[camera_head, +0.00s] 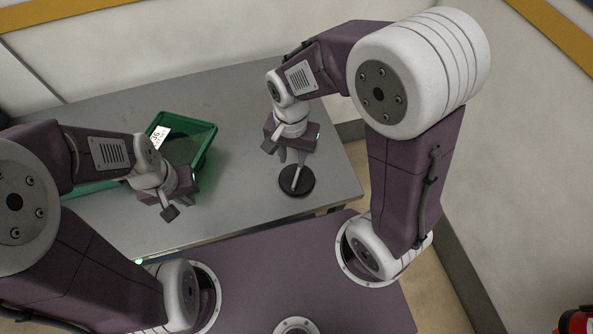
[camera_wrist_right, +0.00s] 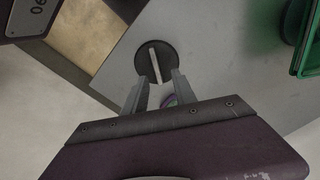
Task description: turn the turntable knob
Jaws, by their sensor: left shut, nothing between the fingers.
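The turntable knob is a round black disc (camera_head: 302,190) with a raised pale bar across it, lying on the grey table near its right front part. It also shows in the right wrist view (camera_wrist_right: 167,53), its bar running roughly up and down the picture. My right gripper (camera_head: 291,158) is over the knob, pointing down at it. In the right wrist view its fingers (camera_wrist_right: 160,77) are apart, with the bar just beyond the tips and in line with the gap. I cannot tell whether they touch it. My left gripper (camera_head: 170,213) is shut and empty over the table's left part.
A green bin (camera_head: 208,143) with a white label stands on the grey table (camera_head: 245,105) behind my left gripper. A small purple-edged thing (camera_wrist_right: 168,101) shows between the right fingers, partly hidden. The table between bin and knob is clear. Walls stand behind and at right.

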